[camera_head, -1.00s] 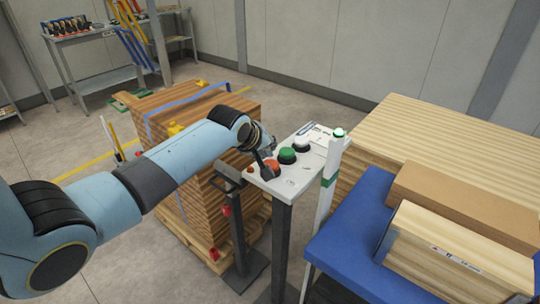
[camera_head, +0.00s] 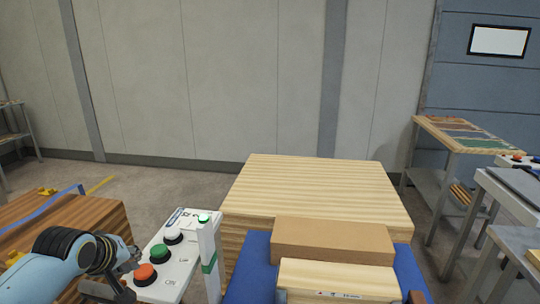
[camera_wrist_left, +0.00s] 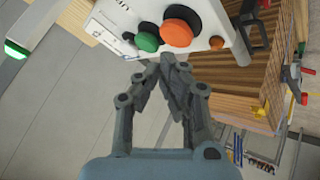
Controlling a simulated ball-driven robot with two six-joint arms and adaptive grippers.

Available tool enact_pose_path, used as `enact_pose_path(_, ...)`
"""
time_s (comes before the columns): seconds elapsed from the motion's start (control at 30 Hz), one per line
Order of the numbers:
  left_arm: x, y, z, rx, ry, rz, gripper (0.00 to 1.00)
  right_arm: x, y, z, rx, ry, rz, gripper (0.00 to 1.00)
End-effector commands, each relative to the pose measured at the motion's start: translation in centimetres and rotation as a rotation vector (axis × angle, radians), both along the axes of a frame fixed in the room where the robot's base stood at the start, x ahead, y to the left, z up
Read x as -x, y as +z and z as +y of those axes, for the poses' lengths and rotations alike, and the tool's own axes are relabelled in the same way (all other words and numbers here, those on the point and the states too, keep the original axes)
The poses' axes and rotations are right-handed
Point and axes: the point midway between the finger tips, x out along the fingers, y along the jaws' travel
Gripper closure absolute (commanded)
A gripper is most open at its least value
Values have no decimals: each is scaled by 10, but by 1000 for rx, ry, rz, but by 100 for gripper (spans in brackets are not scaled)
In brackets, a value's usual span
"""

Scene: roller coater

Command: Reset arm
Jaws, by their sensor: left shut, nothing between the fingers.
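My left arm comes in from the lower left in the head view. My left gripper (camera_head: 121,287) is low beside the white control box. In the left wrist view the gripper (camera_wrist_left: 174,58) has its fingers together with nothing between them, in front of the box (camera_wrist_left: 108,22). The box (camera_head: 177,281) carries an orange button (camera_head: 146,272), a green button (camera_head: 160,253) and a white button (camera_head: 173,236). In the wrist view the orange button (camera_wrist_left: 176,33) lies just beyond the fingertips, apart from them as far as I can tell. My right gripper is out of view.
A post with a lit green top (camera_head: 204,219) stands beside the box. Stacked brown boards (camera_head: 90,213) are at left. A pale wood stack (camera_head: 310,185) and a blue surface (camera_head: 258,252) with cartons are at right. A table (camera_head: 465,133) stands farther right.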

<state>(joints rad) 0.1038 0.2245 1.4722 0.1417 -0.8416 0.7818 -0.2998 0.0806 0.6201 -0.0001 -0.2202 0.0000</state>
Motion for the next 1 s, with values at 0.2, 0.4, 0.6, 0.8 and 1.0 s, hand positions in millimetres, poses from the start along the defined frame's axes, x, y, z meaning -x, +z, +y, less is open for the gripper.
enact_pose_path(0.2, 128, 9, -46, -206, -307, 199, 100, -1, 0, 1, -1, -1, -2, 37)
enact_pose_path(0.4, 206, 33, -63, -313, -491, 311, 100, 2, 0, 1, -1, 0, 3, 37)
enact_pose_path(0.6, 262, 58, -72, -377, -619, 387, 100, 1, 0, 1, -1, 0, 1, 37)
enact_pose_path(0.8, 307, 82, -77, -421, -721, 448, 100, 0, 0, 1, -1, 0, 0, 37)
enact_pose_path(1.0, 303, 33, -74, -418, -730, 470, 100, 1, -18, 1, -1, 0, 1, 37)
